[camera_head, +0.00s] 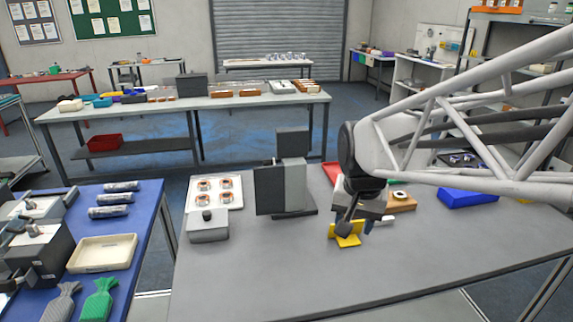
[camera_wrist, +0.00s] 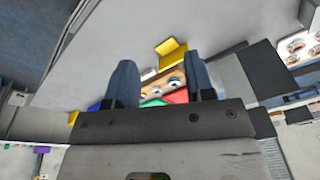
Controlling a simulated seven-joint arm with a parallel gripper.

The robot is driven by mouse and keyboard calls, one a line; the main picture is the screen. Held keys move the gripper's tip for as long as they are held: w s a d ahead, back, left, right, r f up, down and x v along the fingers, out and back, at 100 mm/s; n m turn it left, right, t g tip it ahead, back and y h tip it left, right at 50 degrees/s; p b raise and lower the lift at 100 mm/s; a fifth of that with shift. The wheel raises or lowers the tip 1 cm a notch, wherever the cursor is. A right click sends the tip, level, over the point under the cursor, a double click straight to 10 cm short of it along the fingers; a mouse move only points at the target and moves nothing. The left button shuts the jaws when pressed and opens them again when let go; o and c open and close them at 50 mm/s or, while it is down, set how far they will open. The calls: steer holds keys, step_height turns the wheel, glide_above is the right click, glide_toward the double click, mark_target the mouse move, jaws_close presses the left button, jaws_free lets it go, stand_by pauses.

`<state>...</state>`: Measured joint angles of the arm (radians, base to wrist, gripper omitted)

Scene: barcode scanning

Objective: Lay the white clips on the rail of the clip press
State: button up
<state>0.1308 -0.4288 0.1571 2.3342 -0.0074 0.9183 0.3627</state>
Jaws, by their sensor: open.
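My gripper (camera_head: 355,226) hangs low over the grey table; in the wrist view its two blue fingers (camera_wrist: 160,68) stand apart with nothing clearly held between them. A yellow angled piece (camera_head: 345,240) is on the table beside the fingers and also shows beyond them in the wrist view (camera_wrist: 170,50). A small white piece (camera_head: 384,221), possibly a clip, lies right of the gripper; it shows between the fingers in the wrist view (camera_wrist: 149,73). A dark grey upright machine (camera_head: 283,188) stands left of the gripper. I cannot tell which thing is the clip press or its rail.
A white plate with copper rings (camera_head: 229,205) and a grey button box (camera_head: 208,231) are at the table's left. The front of the table is clear.

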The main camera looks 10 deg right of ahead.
steer(key=w+d+f+m, duration=0.4)
steer(key=w+d, duration=0.3)
steer(key=w+d+f+m+g, duration=0.1)
steer(key=w+d+f+m, duration=0.3)
steer(key=w+d, duration=0.3)
steer(key=w+d+f+m, duration=0.4)
steer(key=w+d+f, duration=0.1)
steer(key=w+d, duration=0.3)
steer(key=shift+w+f+g, duration=0.1)
steer(key=shift+g, duration=0.3)
steer(key=shift+w+d+f, duration=0.1)
steer(key=shift+d+f, duration=0.1)
steer(key=shift+d, duration=0.05)
steer(key=shift+f, duration=1.3)
steer(key=shift+f, duration=0.1)
steer(key=shift+w+f, duration=0.15)
steer(key=shift+f, duration=2.35)
steer(key=shift+c, duration=0.2)
